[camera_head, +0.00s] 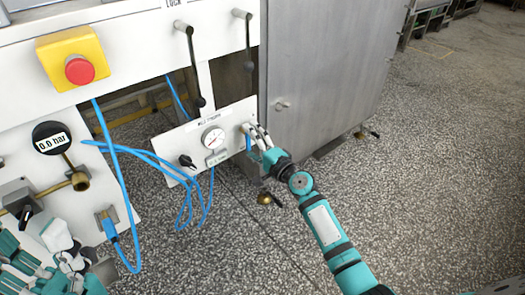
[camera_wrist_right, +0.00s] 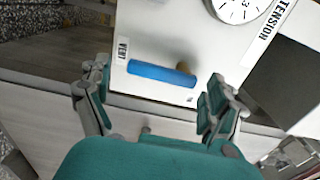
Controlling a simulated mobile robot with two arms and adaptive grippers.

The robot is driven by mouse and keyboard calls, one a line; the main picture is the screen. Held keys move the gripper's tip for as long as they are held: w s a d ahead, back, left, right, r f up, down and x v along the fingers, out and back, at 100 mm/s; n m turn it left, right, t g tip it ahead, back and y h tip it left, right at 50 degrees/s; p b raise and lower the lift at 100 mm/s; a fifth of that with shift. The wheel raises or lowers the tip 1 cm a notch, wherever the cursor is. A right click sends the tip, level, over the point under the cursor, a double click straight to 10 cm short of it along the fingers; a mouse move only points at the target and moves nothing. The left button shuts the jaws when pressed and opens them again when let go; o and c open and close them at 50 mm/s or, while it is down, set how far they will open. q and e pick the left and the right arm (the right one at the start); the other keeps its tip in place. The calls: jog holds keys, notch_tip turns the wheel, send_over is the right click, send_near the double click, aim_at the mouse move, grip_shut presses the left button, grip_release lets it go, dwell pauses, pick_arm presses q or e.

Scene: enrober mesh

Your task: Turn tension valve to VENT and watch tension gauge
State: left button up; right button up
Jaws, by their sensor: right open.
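The tension valve's blue handle (camera_wrist_right: 162,73) lies crosswise in the right wrist view, its free end close to the VENT label (camera_wrist_right: 122,50). In the head view the handle (camera_head: 247,139) is partly hidden by my right gripper. The tension gauge (camera_head: 212,138) is a white dial on the small panel; it is cut off at the top of the wrist view (camera_wrist_right: 238,6), and I cannot read its needle. My right gripper (camera_head: 254,136) is open, its fingers (camera_wrist_right: 152,95) on either side of the handle. My left gripper (camera_head: 66,262) is low at the left, its fingers unclear.
A red emergency button (camera_head: 80,69) on a yellow box, a 0.0 bar gauge (camera_head: 51,138) and two black levers (camera_head: 190,65) are on the white machine. Blue hoses (camera_head: 120,190) loop in front. A grey cabinet (camera_head: 325,70) stands behind; the speckled floor at right is clear.

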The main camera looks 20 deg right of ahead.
jog(key=v, duration=1.1)
jog(key=shift+s, duration=0.1)
